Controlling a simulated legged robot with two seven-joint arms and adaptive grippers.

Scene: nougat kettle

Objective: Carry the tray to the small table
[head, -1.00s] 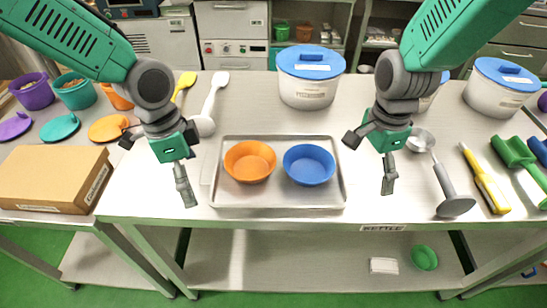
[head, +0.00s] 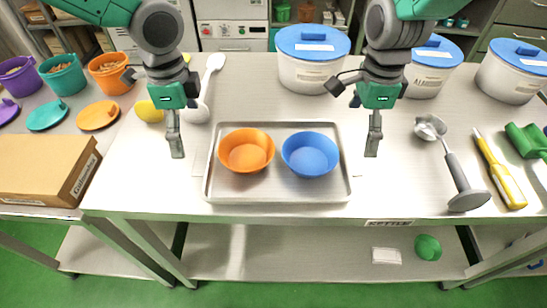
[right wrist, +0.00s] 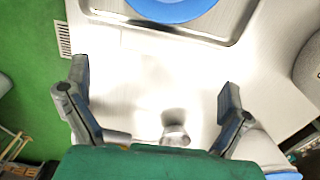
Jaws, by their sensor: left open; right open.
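The silver tray (head: 278,193) lies flat on the metal table, holding an orange bowl (head: 246,151) on its left and a blue bowl (head: 310,154) on its right. My left gripper (head: 176,146) hangs left of the tray, pointing down, apart from it. My right gripper (head: 373,146) hangs just right of the tray, also apart from it. In the right wrist view, its fingers (right wrist: 155,98) are spread with nothing between them, and the tray's rim (right wrist: 150,36) and the blue bowl (right wrist: 172,8) show at the top. Which surface is the small table is unclear.
A cardboard box (head: 45,168) sits on a surface at left, near several coloured buckets and lids. White tubs with blue lids (head: 312,62) stand behind. A grey-handled scoop (head: 456,175) and a yellow tool (head: 500,170) lie at right. A lower shelf (head: 310,250) runs underneath.

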